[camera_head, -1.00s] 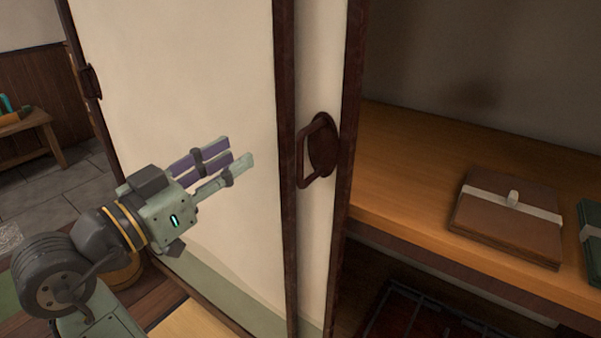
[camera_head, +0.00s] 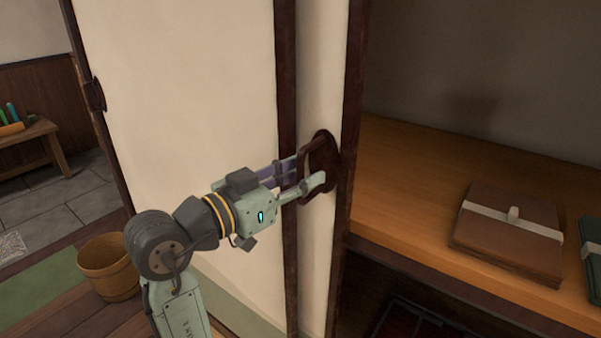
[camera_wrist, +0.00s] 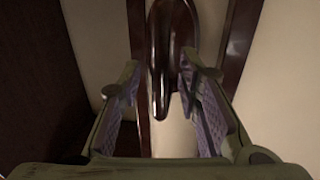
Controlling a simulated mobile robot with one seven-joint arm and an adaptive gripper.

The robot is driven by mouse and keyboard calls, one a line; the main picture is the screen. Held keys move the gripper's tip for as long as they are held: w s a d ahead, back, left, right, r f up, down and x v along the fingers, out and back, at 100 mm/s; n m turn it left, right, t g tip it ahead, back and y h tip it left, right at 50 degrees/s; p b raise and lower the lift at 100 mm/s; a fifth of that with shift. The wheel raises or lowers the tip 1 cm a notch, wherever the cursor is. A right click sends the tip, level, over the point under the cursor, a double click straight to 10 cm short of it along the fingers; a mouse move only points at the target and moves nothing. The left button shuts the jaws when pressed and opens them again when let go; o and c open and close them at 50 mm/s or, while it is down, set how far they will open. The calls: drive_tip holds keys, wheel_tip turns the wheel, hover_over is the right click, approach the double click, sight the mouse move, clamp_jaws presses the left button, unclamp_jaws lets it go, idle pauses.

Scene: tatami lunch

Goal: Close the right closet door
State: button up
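The right closet door (camera_head: 319,85) is a cream sliding panel with a dark wooden frame, slid behind or beside another cream panel (camera_head: 190,90). The closet to its right stands open. In the wrist view, the handle (camera_wrist: 160,85) hangs between the two open fingers (camera_wrist: 160,115), with gaps on both sides. I see no grip on it.
A wooden shelf (camera_head: 405,190) inside the closet holds a brown bundle (camera_head: 508,235) and a green one (camera_head: 592,260). A wooden bucket (camera_head: 108,268) stands on the floor at left, near a low bench (camera_head: 40,135). The other panel has its own handle (camera_head: 95,95).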

clamp_jaws()
idle(0.4)
idle(0.5)
